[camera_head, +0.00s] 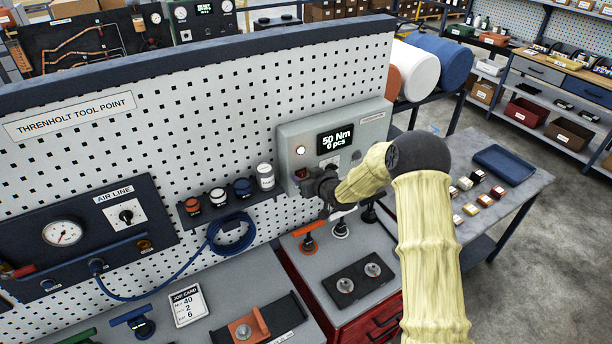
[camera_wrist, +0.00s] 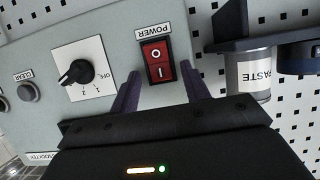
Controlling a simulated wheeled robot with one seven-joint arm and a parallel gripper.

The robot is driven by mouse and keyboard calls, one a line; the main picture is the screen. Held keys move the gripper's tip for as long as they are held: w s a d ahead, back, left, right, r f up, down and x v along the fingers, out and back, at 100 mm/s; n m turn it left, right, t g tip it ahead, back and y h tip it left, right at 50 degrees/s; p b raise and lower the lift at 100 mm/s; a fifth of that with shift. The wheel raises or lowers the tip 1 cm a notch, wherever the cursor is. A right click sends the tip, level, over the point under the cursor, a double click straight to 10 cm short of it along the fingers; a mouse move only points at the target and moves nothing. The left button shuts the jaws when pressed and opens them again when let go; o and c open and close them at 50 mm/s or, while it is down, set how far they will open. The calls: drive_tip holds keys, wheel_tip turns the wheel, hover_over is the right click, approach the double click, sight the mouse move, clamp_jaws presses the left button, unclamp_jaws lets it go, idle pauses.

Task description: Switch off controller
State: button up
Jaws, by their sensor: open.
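The controller (camera_head: 290,131) is a grey box on the pegboard; its lit display (camera_head: 335,139) reads "50 Nm" and "0 pcs". A round lamp (camera_head: 300,150) on its front looks lit. In the wrist view, a red rocker switch (camera_wrist: 158,61) marked O and I sits beside an upside-down POWER label (camera_wrist: 155,32). I cannot tell which half is pressed in. My gripper (camera_wrist: 160,82) is open and empty, its two dark fingers pointing at the panel on either side of the switch's lower end. In the head view my gripper (camera_head: 310,183) is at the controller's lower left and hides part of it.
A rotary knob (camera_wrist: 77,72) and a CLEAR button (camera_wrist: 27,91) are on the same panel. A jar (camera_wrist: 254,75) labelled "PASTE" stands on a small shelf close to the switch. Below the controller is a red cabinet (camera_head: 362,321) with tools on its top.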

drive_tip(key=c, duration=1)
drive_tip(key=b, duration=0.2)
drive_tip(key=shift+f+b, duration=0.3)
drive_tip(key=shift+b, duration=0.1)
drive_tip(key=t+b, duration=0.1)
drive_tip(key=b, duration=0.1)
drive_tip(key=shift+f+y+b, duration=0.1)
drive_tip(key=shift+y+b, duration=0.3)
drive_tip(key=t+b, duration=0.1)
drive_tip(key=b, duration=0.3)
drive_tip(key=y+b, duration=0.1)
drive_tip(key=b, duration=0.3)
drive_tip(key=t+b, duration=0.1)
drive_tip(key=b, duration=0.3)
drive_tip(key=shift+s+d+f+t+y, duration=0.15)
drive_tip(key=shift+s+f+t+y, duration=0.15)
drive_tip(key=shift+f+y, duration=0.1)
drive_tip(key=shift+r+b, duration=0.1)
drive_tip(key=shift+b, duration=1.05)
drive_tip(key=o, duration=1)
